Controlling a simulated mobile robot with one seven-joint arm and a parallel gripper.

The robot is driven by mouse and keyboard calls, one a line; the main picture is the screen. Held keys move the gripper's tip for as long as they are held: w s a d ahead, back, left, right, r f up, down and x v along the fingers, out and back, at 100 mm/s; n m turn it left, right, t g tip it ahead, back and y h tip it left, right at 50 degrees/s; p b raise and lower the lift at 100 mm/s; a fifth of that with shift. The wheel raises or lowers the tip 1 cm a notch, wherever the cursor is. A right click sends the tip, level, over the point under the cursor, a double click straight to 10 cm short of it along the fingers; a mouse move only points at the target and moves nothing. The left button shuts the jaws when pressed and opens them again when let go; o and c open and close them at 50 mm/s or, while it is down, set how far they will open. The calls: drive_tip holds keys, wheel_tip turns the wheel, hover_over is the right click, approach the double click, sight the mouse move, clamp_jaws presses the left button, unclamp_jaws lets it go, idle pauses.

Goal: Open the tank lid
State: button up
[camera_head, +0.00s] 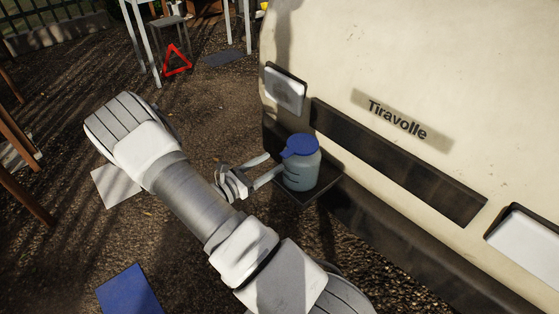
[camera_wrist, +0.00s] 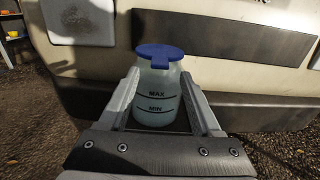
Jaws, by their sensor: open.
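The tank (camera_head: 301,172) is a translucent bluish container on a small dark shelf at the truck's side. Its blue lid (camera_head: 300,146) is on top and looks closed, with a tab pointing left in the head view. In the wrist view the tank (camera_wrist: 157,92) shows MAX and MIN marks, and the lid (camera_wrist: 160,52) has its tab toward me. My gripper (camera_head: 268,167) is open, with its fingers reaching toward the tank below lid height. In the wrist view the fingers of my gripper (camera_wrist: 164,100) lie on either side of the tank; contact cannot be told.
The cream truck body (camera_head: 400,60) with its dark trim strip (camera_head: 390,160) stands close behind the tank. The dark shelf (camera_head: 318,192) juts out under it. A red warning triangle (camera_head: 177,60) and a blue panel (camera_head: 129,290) are on the ground.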

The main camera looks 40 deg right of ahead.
sight(282, 157)
drive_tip(key=shift+w+d+b, duration=0.15)
drive_tip(key=shift+d+b, duration=0.15)
drive_tip(key=shift+d, duration=1.85)
drive_tip(key=shift+c, duration=0.3)
clamp_jaws()
